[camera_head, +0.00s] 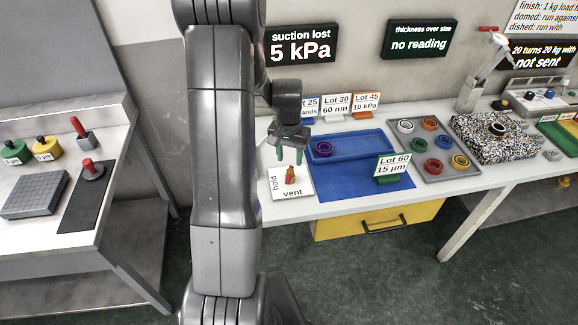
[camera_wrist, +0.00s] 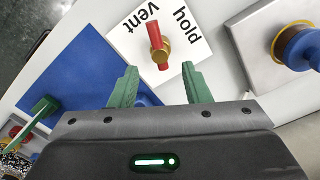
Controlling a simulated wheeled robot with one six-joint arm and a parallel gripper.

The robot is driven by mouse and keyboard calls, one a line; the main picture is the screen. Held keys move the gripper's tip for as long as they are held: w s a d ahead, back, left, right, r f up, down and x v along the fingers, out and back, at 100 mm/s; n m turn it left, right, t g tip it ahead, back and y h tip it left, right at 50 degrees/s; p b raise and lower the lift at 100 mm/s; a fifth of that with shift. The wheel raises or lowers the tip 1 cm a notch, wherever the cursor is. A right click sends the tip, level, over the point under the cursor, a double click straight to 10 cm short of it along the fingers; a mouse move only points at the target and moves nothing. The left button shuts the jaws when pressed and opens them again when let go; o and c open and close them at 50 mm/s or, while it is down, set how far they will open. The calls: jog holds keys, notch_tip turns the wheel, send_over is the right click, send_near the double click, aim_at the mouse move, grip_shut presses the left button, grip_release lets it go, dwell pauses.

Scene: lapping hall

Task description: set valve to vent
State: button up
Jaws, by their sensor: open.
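The valve has a red lever (camera_head: 292,171) on a brass body, on a white plate (camera_head: 303,191) marked "hold" and "vent". In the wrist view the red lever (camera_wrist: 154,37) crosses the brass hub (camera_wrist: 160,56). Its upper end lies between the two words, closer to "vent". My gripper (camera_head: 291,154) is open, with green fingers above the valve in the head view. In the wrist view my gripper (camera_wrist: 159,67) has its fingertips apart, one to each side below the hub, with nothing between them. I cannot tell whether they touch the valve.
A blue tray (camera_head: 350,145) and blue mat (camera_head: 345,190) lie right of the valve plate. Lot signs (camera_head: 336,104) stand behind. A grey plate with a blue knob (camera_wrist: 300,46) is beside it in the wrist view. A wall display (camera_head: 301,45) reads "suction lost 5 kPa".

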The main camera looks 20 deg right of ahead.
aim_at(290, 171)
jog(key=shift+f+p, duration=0.3)
jog(key=shift+f, duration=2.45)
